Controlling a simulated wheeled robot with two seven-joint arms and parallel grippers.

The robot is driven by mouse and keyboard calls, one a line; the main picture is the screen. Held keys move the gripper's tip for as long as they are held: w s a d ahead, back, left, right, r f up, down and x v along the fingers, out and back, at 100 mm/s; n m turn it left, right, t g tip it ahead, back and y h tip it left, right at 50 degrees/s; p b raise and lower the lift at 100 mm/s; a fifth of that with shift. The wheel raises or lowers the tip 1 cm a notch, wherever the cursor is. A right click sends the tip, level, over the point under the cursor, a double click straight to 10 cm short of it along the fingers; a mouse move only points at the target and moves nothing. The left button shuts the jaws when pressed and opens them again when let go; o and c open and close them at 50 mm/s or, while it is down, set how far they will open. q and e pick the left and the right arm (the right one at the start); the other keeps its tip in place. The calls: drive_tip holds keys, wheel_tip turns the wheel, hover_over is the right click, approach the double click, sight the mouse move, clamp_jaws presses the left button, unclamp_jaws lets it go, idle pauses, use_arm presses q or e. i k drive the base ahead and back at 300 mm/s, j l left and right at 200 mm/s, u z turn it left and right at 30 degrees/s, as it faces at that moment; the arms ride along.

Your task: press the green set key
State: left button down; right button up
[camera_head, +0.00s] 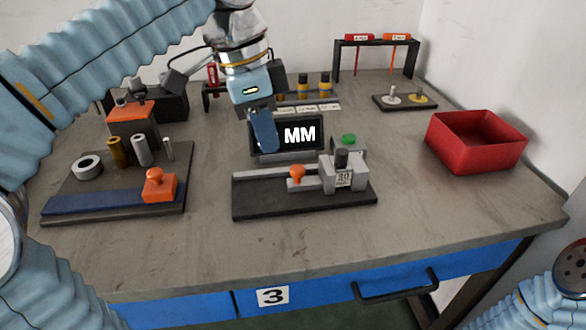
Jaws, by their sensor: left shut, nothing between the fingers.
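The green set key (349,139) is a round green button on a small grey housing, just right of the black display (301,134) that reads "MM". My left gripper (265,138) points down in front of the left part of the display, with its fingers together. It is to the left of the green key and apart from it. The gripper hides the display's left side. Only part of my right arm shows at the lower right corner; its gripper is out of view.
A grey fixture with an orange knob (297,173) and a block marked 20 stands on a dark base (285,207) in front of the display. A red bin (475,150) is at right. A board with cylinders (120,205) is at left. The front bench is clear.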

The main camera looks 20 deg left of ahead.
sight(349, 138)
drive_tip(key=k+l, duration=0.7)
drive_tip(key=k, duration=0.2)
